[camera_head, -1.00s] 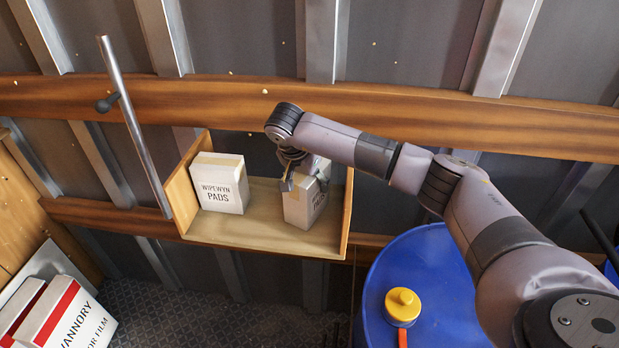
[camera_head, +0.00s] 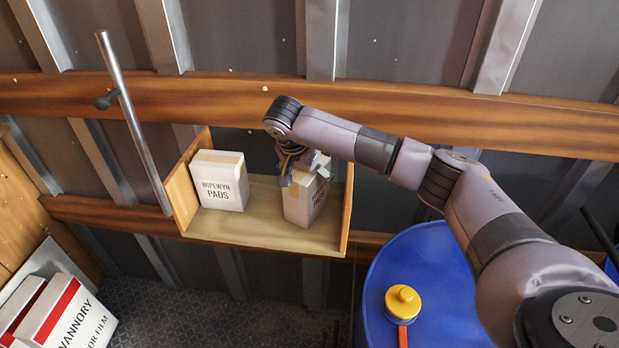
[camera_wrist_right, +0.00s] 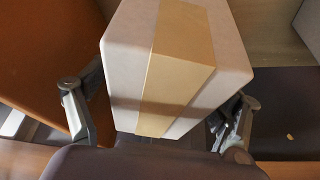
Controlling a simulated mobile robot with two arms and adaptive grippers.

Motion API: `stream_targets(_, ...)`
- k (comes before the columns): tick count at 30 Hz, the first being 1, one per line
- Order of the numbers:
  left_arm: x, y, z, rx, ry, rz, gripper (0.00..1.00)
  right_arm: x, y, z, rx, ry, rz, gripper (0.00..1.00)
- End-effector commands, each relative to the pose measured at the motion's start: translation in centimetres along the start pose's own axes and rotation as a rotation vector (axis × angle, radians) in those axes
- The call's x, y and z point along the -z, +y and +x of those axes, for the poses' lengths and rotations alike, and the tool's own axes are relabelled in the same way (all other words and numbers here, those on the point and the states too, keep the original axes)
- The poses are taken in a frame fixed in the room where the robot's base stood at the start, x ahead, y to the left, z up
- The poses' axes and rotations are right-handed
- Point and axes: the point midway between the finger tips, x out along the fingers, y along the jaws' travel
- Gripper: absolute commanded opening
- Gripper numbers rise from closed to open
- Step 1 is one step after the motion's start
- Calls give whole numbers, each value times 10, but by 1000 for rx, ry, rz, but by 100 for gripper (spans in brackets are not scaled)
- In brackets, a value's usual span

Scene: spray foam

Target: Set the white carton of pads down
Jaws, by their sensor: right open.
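A white carton of pads (camera_head: 303,206) with a tan tape strip stands upright on the right part of the wooden shelf (camera_head: 262,228). In the right wrist view, the carton (camera_wrist_right: 128,75) lies between the two open fingers (camera_wrist_right: 160,122), with a gap showing at each side. A second white carton marked "WIPEWYN PADS" (camera_head: 219,188) stands at the shelf's left. My left gripper is out of view.
The shelf has low side walls, the right one (camera_head: 347,212) close to the carton. Bare shelf lies between the cartons. A metal bar (camera_head: 133,125) leans at the left. A blue drum (camera_head: 440,285) with a yellow cap (camera_head: 402,302) stands below right.

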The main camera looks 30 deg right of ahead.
Motion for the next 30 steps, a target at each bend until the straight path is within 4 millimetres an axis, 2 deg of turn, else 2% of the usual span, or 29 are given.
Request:
stream_targets(9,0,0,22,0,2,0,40,0,-1,-63,6,3,-1,85)
stream_targets(15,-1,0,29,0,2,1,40,0,-1,-97,4,1,1,85)
stream_targets(21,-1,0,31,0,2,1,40,0,0,-111,1,0,0,85)
stream_targets(30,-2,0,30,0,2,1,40,0,0,-112,1,0,0,85)
